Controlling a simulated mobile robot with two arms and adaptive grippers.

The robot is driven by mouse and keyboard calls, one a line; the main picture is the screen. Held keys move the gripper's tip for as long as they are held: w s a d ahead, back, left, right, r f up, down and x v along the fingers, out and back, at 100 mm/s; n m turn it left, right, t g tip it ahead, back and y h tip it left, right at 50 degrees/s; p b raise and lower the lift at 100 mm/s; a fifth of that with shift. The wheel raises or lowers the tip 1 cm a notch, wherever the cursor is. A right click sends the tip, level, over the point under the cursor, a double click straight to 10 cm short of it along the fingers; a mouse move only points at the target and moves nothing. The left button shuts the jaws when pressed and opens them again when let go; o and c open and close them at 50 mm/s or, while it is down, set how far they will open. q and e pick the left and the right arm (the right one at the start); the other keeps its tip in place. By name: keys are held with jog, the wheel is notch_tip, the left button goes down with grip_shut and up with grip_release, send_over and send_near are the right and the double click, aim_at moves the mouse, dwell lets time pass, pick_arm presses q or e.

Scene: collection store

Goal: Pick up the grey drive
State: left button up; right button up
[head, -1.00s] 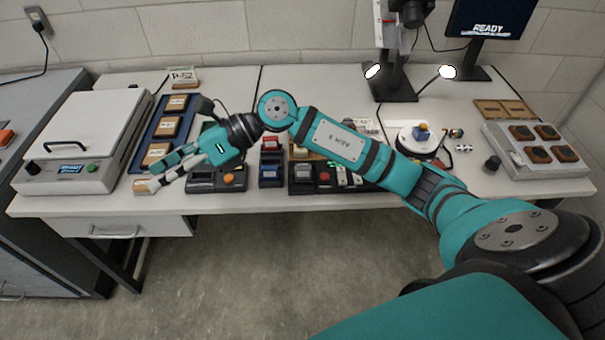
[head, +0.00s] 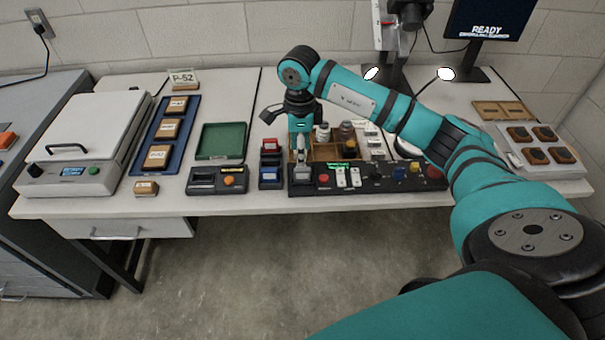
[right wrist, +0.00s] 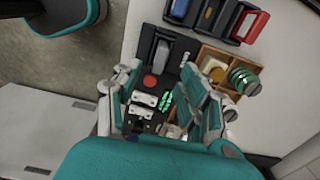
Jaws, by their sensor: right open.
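A small grey block with a pale label (head: 302,173) stands at the left end of the black control panel (head: 340,188); I take it for the grey drive. In the right wrist view a grey rounded piece (right wrist: 162,52) sits in a black slot of the panel. My right gripper (head: 300,152) points down just behind the grey block, its fingers partly overlapping the wooden compartment box. My left gripper is not in view.
A dark rack with a red drive (head: 270,146) and a blue drive (head: 269,174) stands left of the panel. A wooden box (head: 326,152) with jars is behind it. A green tray (head: 222,140) and black device (head: 217,180) lie farther left. The front table edge is close.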

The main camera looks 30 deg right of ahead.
aim_at(302, 169)
notch_tip(302, 169, down, 3)
jog(key=shift+r, duration=0.1)
jog(key=f, duration=0.1)
jog(key=f+p, duration=0.1)
jog(key=f, duration=0.2)
jog(key=shift+s+d, duration=0.1)
jog(key=shift+d, duration=0.15)
jog(key=shift+f+p, duration=0.3)
jog(key=shift+f, duration=0.3)
grip_shut()
